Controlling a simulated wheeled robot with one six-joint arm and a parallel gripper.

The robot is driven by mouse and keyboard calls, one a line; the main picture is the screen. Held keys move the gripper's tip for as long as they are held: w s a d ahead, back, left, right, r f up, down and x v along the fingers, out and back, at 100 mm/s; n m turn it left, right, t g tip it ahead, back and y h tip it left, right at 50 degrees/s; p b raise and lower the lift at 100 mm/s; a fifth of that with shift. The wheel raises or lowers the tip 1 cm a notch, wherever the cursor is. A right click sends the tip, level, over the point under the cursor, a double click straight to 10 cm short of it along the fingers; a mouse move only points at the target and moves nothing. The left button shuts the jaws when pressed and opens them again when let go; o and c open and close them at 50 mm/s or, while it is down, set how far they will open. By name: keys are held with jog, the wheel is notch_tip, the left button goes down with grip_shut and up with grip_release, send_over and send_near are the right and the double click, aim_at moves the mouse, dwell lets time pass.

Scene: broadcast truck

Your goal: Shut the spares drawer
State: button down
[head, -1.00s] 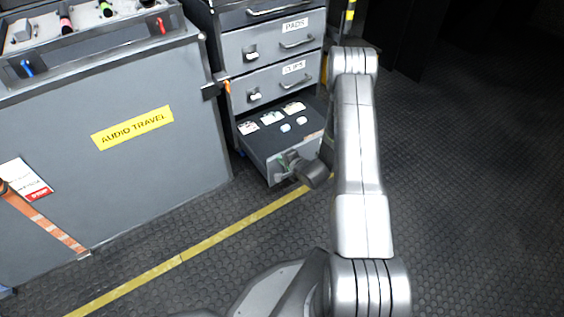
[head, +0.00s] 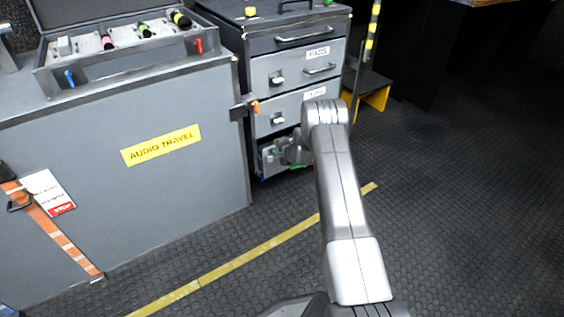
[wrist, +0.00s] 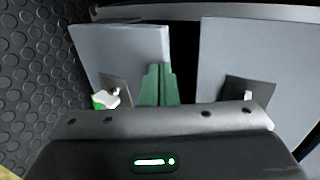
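The spares drawer, taken as the lowest drawer (head: 266,160) of the grey cabinet, has its front close to the line of the drawers above. I cannot tell whether it is fully flush. Its inside is out of sight and my arm hides the right part of its front. My gripper (head: 290,153) is at this front in the head view. In the wrist view my green fingertips (wrist: 160,84) are together with nothing between them. They overlap the right side of a grey panel (wrist: 120,52), likely this drawer's front; contact is unclear.
Two shut drawers (head: 272,75) with latches and handles are above. A grey audio travel case (head: 90,205) stands to the left, with an orange strap (head: 60,232). A yellow-sided step (head: 376,95) is to the right. The dark floor (head: 470,210) at right is clear.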

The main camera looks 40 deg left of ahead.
jog(key=w+a, duration=0.2)
jog(key=a, duration=0.4)
jog(key=shift+w+a+p, duration=0.25)
jog(key=shift+w+p, duration=0.1)
jog(key=shift+r, duration=0.15)
